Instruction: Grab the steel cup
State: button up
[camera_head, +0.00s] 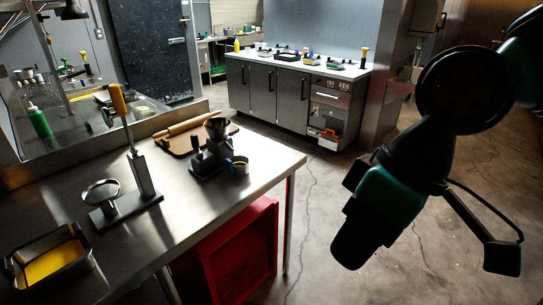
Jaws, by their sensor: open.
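A small metallic cup (238,168) stands upright near the right edge of the steel table, just right of a dark grinder-like device. It looks like the steel cup, with a yellowish patch inside and a bluish tint at the rim, though it is small and dim. My gripper (352,245) hangs at the right over the floor, beyond the table's right edge and well apart from the cup. It is dark and teal, open, with nothing visible in it; its fingertips are hard to make out.
The steel table (178,222) also bears the grinder-like device (208,155), a wooden board with a rolling pin (182,126), a lever press (140,170) and a tray with yellow contents (48,265). A red crate (235,258) sits underneath. Open floor lies between table and back counter (275,88).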

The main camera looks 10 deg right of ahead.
aim_at(237, 164)
jog(key=z, duration=0.3)
jog(key=i, duration=0.85)
jog(key=u, duration=0.5)
jog(key=i, duration=0.7)
jog(key=u, duration=0.45)
